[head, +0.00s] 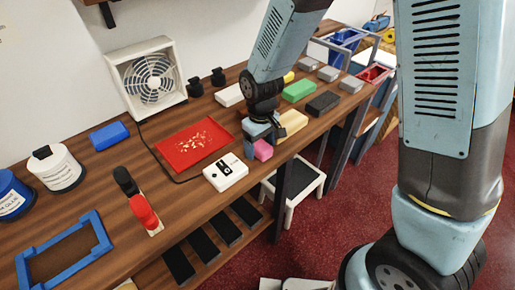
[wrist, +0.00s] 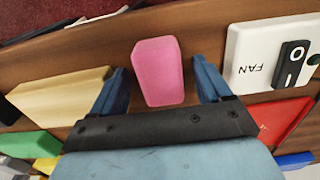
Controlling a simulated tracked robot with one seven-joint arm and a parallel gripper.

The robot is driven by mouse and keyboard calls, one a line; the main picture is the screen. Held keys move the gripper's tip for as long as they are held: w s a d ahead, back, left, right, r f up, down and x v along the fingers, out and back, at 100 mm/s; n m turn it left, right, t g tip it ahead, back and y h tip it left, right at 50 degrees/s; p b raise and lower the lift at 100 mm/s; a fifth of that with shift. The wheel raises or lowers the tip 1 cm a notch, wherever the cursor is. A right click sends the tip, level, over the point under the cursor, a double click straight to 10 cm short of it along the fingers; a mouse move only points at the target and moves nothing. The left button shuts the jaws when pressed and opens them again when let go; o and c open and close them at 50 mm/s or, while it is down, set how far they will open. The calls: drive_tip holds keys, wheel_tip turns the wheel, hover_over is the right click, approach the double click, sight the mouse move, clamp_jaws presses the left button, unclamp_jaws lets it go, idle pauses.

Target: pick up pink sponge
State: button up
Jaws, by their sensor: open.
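The pink sponge (wrist: 158,72) is a small block on the wooden counter. In the wrist view it lies between the two blue fingers of my gripper (wrist: 163,88), with a gap to the finger on each side. In the head view the sponge (head: 263,150) shows just below my gripper (head: 257,143), near the counter's front edge. My gripper is open and points down at the sponge. My gripper hides part of the sponge in the head view.
A white fan switch box (head: 225,172) stands close on one side of the sponge, and a tan block (head: 292,123) on the other. A red tray (head: 194,144) lies behind. Green (head: 298,91) and black (head: 323,103) blocks are farther along the counter (head: 185,205).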

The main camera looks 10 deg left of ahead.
sight(260, 143)
drive_tip(key=shift+c, duration=0.4)
drive_tip(key=c, duration=0.9)
drive_tip(key=shift+c, duration=0.2)
drive_tip(key=shift+r, duration=0.2)
drive_tip(key=shift+r, duration=0.3)
wheel_tip(260, 143, up, 2)
drive_tip(key=shift+r, duration=0.2)
drive_tip(key=s+d+r, duration=0.2)
drive_tip(key=s+r, duration=0.3)
drive_tip(key=s, duration=0.1)
drive_tip(key=s+d+r, duration=0.2)
drive_tip(key=s+r, duration=0.2)
drive_tip(key=s, duration=0.3)
drive_tip(key=shift+d+r, duration=0.25)
drive_tip(key=shift+r, duration=0.1)
drive_tip(key=shift+s, duration=0.1)
